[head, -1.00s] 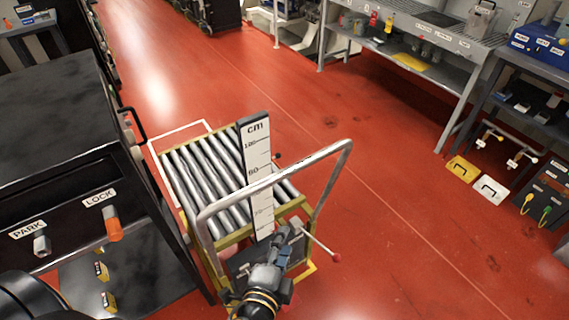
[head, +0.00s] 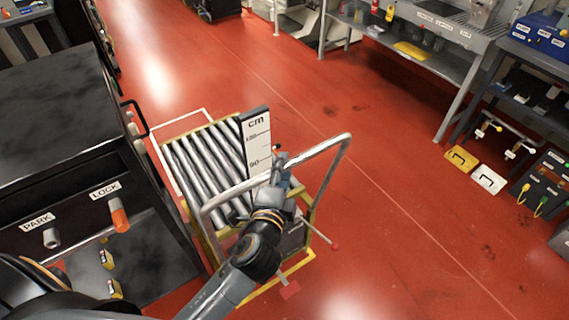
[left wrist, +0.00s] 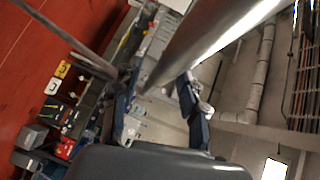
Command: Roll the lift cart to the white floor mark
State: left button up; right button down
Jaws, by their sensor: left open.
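The lift cart (head: 205,165) has steel rollers in a yellow frame, a pale tubular handle (head: 337,170) and an upright cm scale (head: 256,140). A white floor outline (head: 182,118) shows at the cart's far and left sides; the cart hides the rest. My left gripper (head: 280,165) is at the handle's crossbar, the arm reaching over the cart's near end. In the left wrist view the open fingers (left wrist: 160,88) have the handle bar (left wrist: 205,40) running up between them. Whether they touch it, I cannot tell. My right gripper is out of view.
A black cabinet (head: 65,110) with PARK and LOCK knobs stands close to the cart's left. Open red floor (head: 400,220) extends right and beyond, up to grey shelving (head: 455,115).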

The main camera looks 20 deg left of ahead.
pick_arm(q)
jog(key=shift+w+a+f, duration=0.1)
jog(key=shift+w+f, duration=0.05)
jog(key=shift+w, duration=0.7)
jog(key=shift+c, duration=0.5)
grip_shut()
